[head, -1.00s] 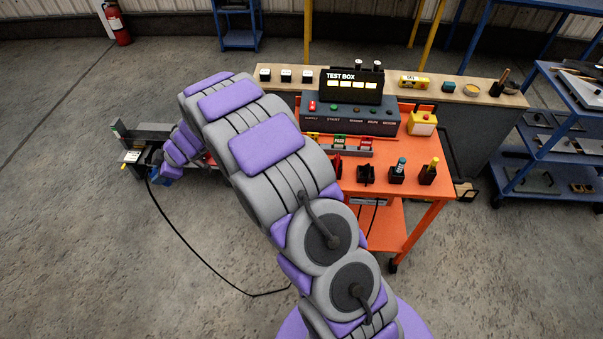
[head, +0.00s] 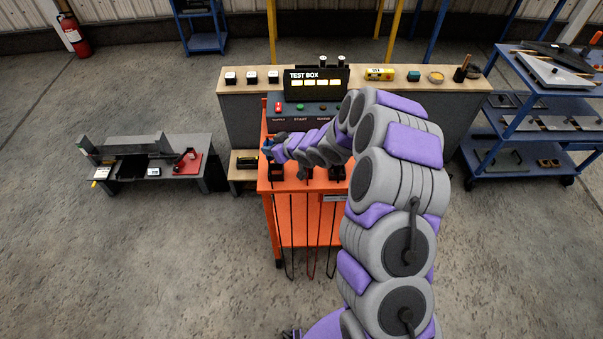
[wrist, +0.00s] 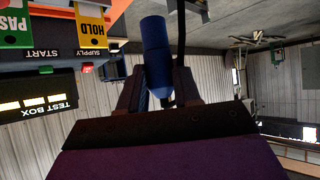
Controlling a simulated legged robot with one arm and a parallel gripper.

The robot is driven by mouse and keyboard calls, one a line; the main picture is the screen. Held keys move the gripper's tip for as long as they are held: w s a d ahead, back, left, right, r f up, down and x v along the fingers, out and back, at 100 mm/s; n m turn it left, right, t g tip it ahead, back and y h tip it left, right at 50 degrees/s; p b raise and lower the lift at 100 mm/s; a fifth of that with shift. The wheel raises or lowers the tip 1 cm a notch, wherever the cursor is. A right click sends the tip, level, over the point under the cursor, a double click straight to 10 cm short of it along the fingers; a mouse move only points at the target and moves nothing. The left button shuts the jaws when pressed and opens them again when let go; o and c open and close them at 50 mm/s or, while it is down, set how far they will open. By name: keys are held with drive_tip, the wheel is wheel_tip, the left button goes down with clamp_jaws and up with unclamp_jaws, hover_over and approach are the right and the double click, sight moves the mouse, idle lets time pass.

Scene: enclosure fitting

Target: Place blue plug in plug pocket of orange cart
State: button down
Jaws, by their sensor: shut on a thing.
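The orange cart (head: 297,232) stands ahead, partly covered by my arm. My gripper (head: 272,148) is over the left part of its top, small and partly hidden in the head view. In the wrist view my gripper (wrist: 158,88) is shut on the blue plug (wrist: 155,45), a blue cylinder between the two dark fingers. Black holders stand along the cart's front edge, one (head: 277,170) just below my gripper and another (head: 337,173) to the right. I cannot tell which is the plug pocket. The plug appears apart from the holders.
The test box (head: 316,84) and its button panel stand behind the holders. Green (wrist: 14,25) and yellow (wrist: 91,28) tags hang near my gripper in the wrist view. A low grey bench (head: 190,183) stands left, a blue shelf cart (head: 530,125) right. Floor between is clear.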

drive_tip(key=f, duration=0.3)
drive_tip(key=d+f+b, duration=0.1)
drive_tip(key=f, duration=0.3)
drive_tip(key=f+b, duration=0.1)
drive_tip(key=f, duration=0.2)
drive_tip(key=shift+w+d+f, duration=0.15)
drive_tip(key=shift+d, duration=0.15)
drive_tip(key=shift+a, duration=0.1)
drive_tip(key=c, duration=0.8)
unclamp_jaws()
drive_tip(key=p+v, duration=0.1)
drive_tip(key=v, duration=1.1)
drive_tip(key=shift+s+a, duration=0.1)
drive_tip(key=shift+s, duration=0.15)
